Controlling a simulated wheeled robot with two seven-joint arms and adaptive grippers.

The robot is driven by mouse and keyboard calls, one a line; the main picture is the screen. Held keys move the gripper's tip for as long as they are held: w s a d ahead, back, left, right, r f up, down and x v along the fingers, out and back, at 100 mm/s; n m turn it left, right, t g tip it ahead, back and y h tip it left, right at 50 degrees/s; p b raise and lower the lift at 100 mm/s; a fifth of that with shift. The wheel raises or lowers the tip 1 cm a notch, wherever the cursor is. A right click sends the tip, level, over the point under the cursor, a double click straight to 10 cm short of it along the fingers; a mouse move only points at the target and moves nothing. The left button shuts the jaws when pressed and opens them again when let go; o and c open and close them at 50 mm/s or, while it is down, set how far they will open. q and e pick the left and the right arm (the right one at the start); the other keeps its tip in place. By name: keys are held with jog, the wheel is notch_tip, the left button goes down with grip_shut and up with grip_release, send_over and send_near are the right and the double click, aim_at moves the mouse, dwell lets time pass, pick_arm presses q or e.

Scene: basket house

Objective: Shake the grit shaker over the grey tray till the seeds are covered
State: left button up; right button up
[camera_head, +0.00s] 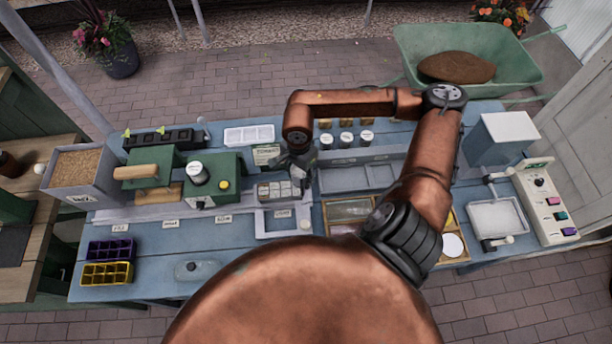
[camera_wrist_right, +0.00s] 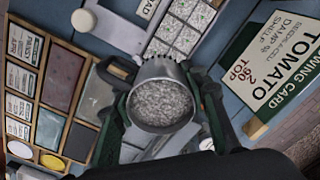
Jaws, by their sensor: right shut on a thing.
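My right gripper (camera_head: 297,166) is shut on the grit shaker (camera_wrist_right: 163,97), a round metal cup. In the right wrist view its round end faces the camera and shows pale grey, speckled grit. The grey tray (camera_head: 262,193) stands on the blue bench below and just left of the gripper in the head view. In the right wrist view the tray's cells (camera_wrist_right: 186,38) show beyond the shaker, with a whitish speckled surface. The shaker hides the nearer part of the tray there. I cannot tell seeds apart. My left gripper is not in view.
A TOMATO sowing card (camera_wrist_right: 275,62) stands close to the gripper. A green press-like box (camera_head: 214,183) is left of the tray. A wooden divided box (camera_head: 350,210) is at the right, and white-lidded jars (camera_head: 346,139) stand behind. An empty grey frame (camera_head: 284,222) lies in front.

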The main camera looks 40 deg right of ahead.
jog(key=shift+s+r, duration=0.1)
jog(key=shift+r, duration=0.05)
jog(key=shift+r+p, duration=1.25)
jog(key=shift+r, duration=1.7)
jog(key=shift+f, duration=0.1)
notch_tip(320, 180, down, 6)
jog(key=b, duration=0.5)
